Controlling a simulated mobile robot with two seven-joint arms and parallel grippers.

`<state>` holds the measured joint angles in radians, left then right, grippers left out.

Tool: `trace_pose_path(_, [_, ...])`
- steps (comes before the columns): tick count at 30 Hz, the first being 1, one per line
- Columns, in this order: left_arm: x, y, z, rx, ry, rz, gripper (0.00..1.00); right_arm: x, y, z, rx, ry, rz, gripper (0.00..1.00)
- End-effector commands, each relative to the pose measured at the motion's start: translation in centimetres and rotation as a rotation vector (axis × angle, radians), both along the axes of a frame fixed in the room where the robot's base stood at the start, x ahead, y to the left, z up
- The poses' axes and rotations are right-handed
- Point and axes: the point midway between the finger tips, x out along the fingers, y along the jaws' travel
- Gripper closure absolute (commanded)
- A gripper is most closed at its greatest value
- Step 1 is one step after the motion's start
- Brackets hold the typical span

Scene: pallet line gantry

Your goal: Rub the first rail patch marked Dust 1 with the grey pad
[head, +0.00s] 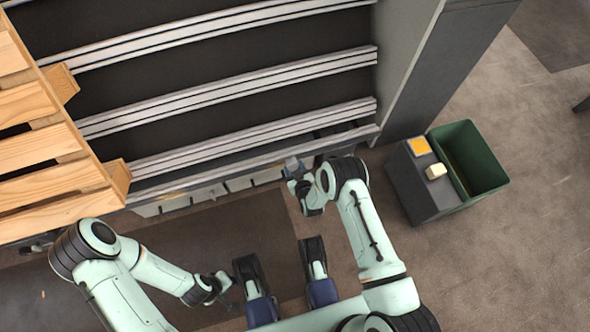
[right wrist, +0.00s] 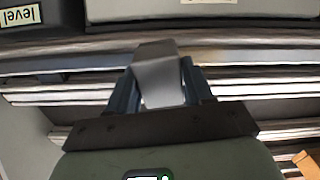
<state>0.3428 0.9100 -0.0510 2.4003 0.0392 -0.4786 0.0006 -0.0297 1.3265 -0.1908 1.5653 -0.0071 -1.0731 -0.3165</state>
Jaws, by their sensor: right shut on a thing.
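My right gripper (head: 294,173) is shut on the grey pad (head: 292,163), at the front rail (head: 255,158) of the line. In the right wrist view the pad (right wrist: 158,75) sits between the two fingers (right wrist: 158,92), its outer end over the rail edge (right wrist: 75,48). I cannot tell whether pad and rail touch. No Dust 1 mark is readable; a faint tan tint shows on the rail just right of the pad in the wrist view. My left gripper (head: 228,289) hangs low, away from the rails; its jaws are too small and dark to judge.
A wooden pallet (head: 45,150) lies across the rails at left. A grey post (head: 425,75) stands right of the rails. A dark grey stand (head: 412,180) carries an orange square and a pale block (head: 436,171), beside a green bin (head: 486,165).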

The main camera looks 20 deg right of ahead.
Motion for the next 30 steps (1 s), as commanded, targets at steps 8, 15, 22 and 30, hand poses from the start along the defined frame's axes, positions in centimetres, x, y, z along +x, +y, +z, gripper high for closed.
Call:
trace_pose_path(8, [0.1,0.0,-0.5,0.000,0.000,0.000,0.57,0.6,0.0,-0.3,0.000,-0.001,0.000,0.73])
trace_pose_path(15, [0.2,0.0,-0.9,0.000,0.000,0.000,0.57,1.0,0.1,-0.4,0.000,-0.002,0.000,0.73])
trace_pose_path(22, [0.3,0.0,-1.2,0.000,-0.001,0.000,0.57,1.4,0.1,-0.5,0.000,-0.003,0.000,0.73])
trace_pose_path(30, [0.3,0.0,-1.1,0.000,-0.001,0.000,0.57,1.4,0.8,-0.5,0.001,-0.002,0.001,0.73])
